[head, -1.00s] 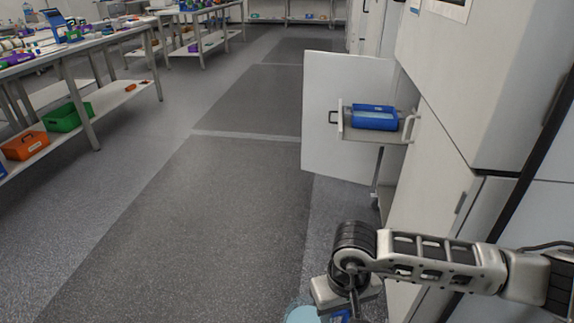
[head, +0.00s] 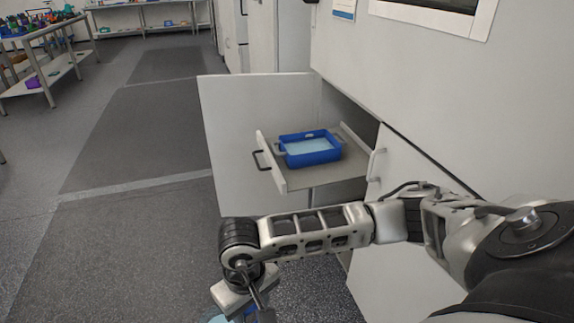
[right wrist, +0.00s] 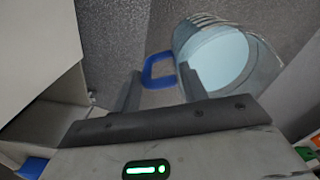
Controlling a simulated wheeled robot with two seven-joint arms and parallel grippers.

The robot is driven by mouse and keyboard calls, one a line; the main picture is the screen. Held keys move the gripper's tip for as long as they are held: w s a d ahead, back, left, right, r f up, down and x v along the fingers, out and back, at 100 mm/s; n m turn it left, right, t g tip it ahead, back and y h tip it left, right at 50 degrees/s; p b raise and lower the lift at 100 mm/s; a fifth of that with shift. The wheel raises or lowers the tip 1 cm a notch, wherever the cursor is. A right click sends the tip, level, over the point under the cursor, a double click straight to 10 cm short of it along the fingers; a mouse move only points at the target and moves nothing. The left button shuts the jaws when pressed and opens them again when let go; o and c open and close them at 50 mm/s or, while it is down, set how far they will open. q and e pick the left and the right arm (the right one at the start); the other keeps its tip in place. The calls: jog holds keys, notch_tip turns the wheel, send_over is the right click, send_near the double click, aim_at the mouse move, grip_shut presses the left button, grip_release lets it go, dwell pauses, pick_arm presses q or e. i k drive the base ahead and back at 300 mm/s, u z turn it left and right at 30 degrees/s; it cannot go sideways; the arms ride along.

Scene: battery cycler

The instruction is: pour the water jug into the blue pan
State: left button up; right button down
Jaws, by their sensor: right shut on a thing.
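The blue pan (head: 325,157) sits on a pulled-out drawer (head: 278,182) of the white cabinet in the head view. The pan's inside looks pale blue; I cannot tell whether that is liquid. The water jug (right wrist: 192,40) is a clear, ribbed vessel with pale blue water inside and a blue handle (right wrist: 158,58). My right gripper (right wrist: 160,82) is shut on the jug's handle. In the head view the right gripper hangs at the bottom edge, lower than the drawer and in front of it, with most of the jug (head: 216,319) cut off. My left gripper is out of view.
An open white cabinet door (head: 225,125) stands behind and left of the drawer. The drawer has a dark front handle (head: 258,160). Closed cabinet fronts line the right side. Open grey floor (head: 130,255) lies to the left, with a workbench (head: 45,75) far left.

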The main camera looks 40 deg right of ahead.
aim_at(299, 149)
jog(key=i, duration=3)
jog(key=z, duration=3.55)
